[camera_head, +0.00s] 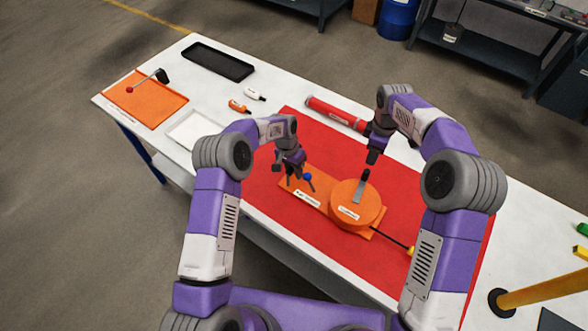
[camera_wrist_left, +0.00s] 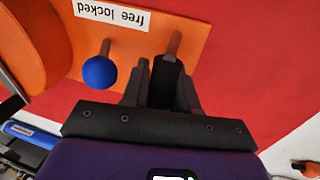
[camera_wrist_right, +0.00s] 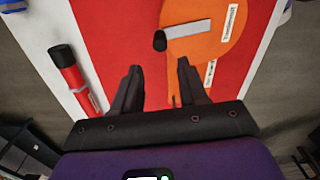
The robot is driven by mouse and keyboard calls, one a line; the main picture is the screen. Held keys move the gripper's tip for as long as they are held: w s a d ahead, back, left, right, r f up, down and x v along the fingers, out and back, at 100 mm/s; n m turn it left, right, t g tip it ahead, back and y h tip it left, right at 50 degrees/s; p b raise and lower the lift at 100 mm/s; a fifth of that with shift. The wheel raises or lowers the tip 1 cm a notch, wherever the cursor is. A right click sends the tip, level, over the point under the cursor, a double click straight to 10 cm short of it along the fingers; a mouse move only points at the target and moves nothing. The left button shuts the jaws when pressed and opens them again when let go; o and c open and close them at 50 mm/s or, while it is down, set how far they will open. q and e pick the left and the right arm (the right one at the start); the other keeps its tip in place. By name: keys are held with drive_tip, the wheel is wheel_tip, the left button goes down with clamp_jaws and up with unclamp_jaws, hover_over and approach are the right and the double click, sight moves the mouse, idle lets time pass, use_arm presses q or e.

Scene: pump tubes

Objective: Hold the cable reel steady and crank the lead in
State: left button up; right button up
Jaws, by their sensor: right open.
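The orange cable reel (camera_head: 345,212) lies flat on an orange base plate (camera_head: 318,198) on a red mat. A grey crank arm (camera_head: 358,190) on its top ends in an upright black knob (camera_head: 366,174). The lead (camera_head: 392,238) runs out to the right to a yellow end (camera_head: 411,251). My left gripper (camera_head: 289,172) is at the plate's left end, its fingers closed about a dark upright grip (camera_wrist_left: 166,82). A blue-knobbed lever (camera_wrist_left: 100,72) stands beside it by a "free locked" label. My right gripper (camera_wrist_right: 159,72) is open and empty above the black knob (camera_wrist_right: 160,40), which shows ahead between its fingertips.
A red cylinder (camera_head: 337,114) lies behind the reel. A black tray (camera_head: 218,61), an orange mat (camera_head: 145,98) with a red-knobbed lever, a white tray (camera_head: 196,130) and small bottles (camera_head: 254,94) are at the left. A yellow bar (camera_head: 540,290) is at the lower right.

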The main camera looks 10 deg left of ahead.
sight(367, 171)
use_arm(q)
clamp_jaws()
use_arm(e)
drive_tip(key=shift+o, duration=0.4)
drive_tip(key=shift+o, duration=1.6)
drive_tip(key=shift+f+m, duration=0.15)
drive_tip(key=shift+m, duration=0.25)
drive_tip(key=m, duration=0.2)
drive_tip(key=f+m, duration=0.1)
drive_tip(key=shift+m, duration=0.4)
drive_tip(key=m, duration=0.1)
drive_tip(key=f+m, duration=0.1)
drive_tip(key=m, duration=0.1)
drive_tip(key=shift+f, duration=0.1)
wheel_tip(367, 171, down, 10)
drive_tip(key=shift+r, duration=0.15)
use_arm(q)
drive_tip(key=shift+r, duration=0.1)
use_arm(e)
drive_tip(key=shift+m, duration=0.3)
